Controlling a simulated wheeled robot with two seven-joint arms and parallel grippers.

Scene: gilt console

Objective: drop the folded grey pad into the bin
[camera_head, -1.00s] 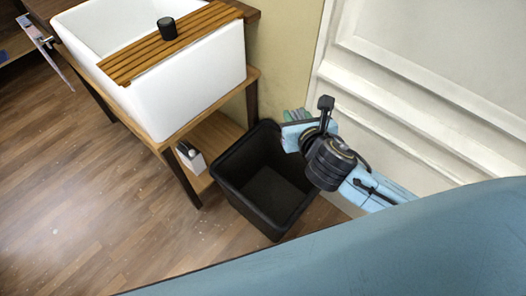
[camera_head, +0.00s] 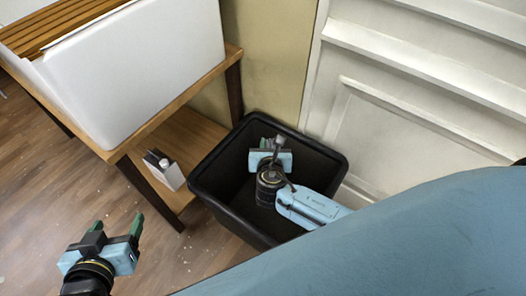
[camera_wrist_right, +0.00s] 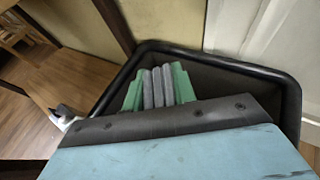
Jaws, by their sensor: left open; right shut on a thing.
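The folded grey pad (camera_wrist_right: 158,88) shows in the right wrist view as grey layers between the green fingers of my right gripper (camera_wrist_right: 160,86). In the head view my right gripper (camera_head: 270,143) is shut on it, within the outline of the black bin (camera_head: 326,152). The pad itself is hard to make out there. The bin's rim also shows in the right wrist view (camera_wrist_right: 291,105), around the fingers. I cannot tell how deep the fingers are. My left gripper (camera_head: 117,226) is open and empty, over the floor at the lower left.
A wooden stand (camera_head: 236,66) with a white basin (camera_head: 150,70) is left of the bin. A slatted wooden board (camera_head: 60,25) lies across the basin. A small white box (camera_head: 165,170) sits on the lower shelf. A panelled white door (camera_head: 400,110) is behind the bin.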

